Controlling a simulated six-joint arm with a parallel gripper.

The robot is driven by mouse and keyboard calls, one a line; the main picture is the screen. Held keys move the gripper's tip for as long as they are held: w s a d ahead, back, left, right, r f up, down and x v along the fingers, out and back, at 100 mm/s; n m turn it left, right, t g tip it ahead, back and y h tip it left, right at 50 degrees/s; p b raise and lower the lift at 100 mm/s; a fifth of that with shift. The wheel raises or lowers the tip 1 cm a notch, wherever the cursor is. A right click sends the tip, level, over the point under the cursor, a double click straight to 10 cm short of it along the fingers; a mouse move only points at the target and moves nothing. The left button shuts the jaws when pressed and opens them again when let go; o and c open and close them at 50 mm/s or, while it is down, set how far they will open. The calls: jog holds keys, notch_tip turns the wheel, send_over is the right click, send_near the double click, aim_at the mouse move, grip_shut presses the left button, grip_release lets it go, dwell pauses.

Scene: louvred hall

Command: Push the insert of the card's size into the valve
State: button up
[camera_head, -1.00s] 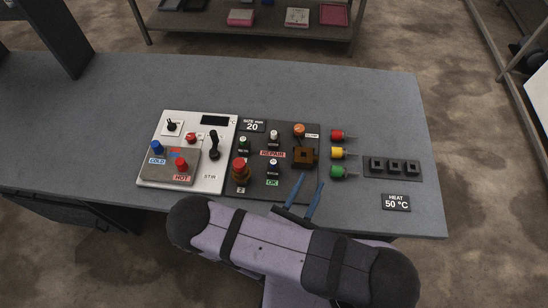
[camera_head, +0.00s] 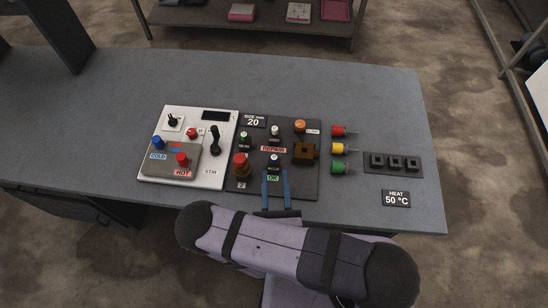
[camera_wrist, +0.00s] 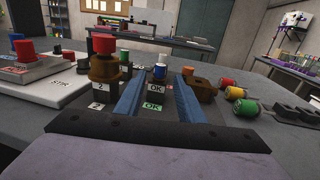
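The card (camera_head: 253,121) reads SIZE mm 20. Three small pieces with red (camera_head: 338,131), yellow (camera_head: 339,149) and green (camera_head: 338,168) ends lie right of the dark panel; they also show at right in the wrist view. A brown block (camera_head: 304,153) sits on the panel's right side below an orange knob. A brown, red-topped fitting (camera_head: 240,166) stands at its left, by a label 2. I cannot tell which is the valve. My gripper (camera_head: 275,173) is open and empty, its blue fingers apart at the OK switch (camera_wrist: 158,76), which shows between them in the wrist view.
A white panel with COLD and HOT buttons and a STIR lever (camera_head: 215,141) lies left. A black rack with several square sockets (camera_head: 393,163) and a HEAT 50 °C card (camera_head: 396,198) lie right. The table's back (camera_head: 300,80) is clear.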

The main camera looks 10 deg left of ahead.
aim_at(274, 162)
jog(key=shift+w+a+b, duration=0.1)
jog(key=shift+w+a, duration=0.05)
jog(key=shift+w, duration=1)
jog(key=shift+w+a+b, duration=0.1)
jog(key=shift+w+a, duration=0.1)
jog(key=shift+w, duration=0.9)
jog(key=shift+w+a+b, duration=0.1)
jog(key=shift+w+a, duration=0.05)
jog(key=shift+w, duration=1)
grip_shut()
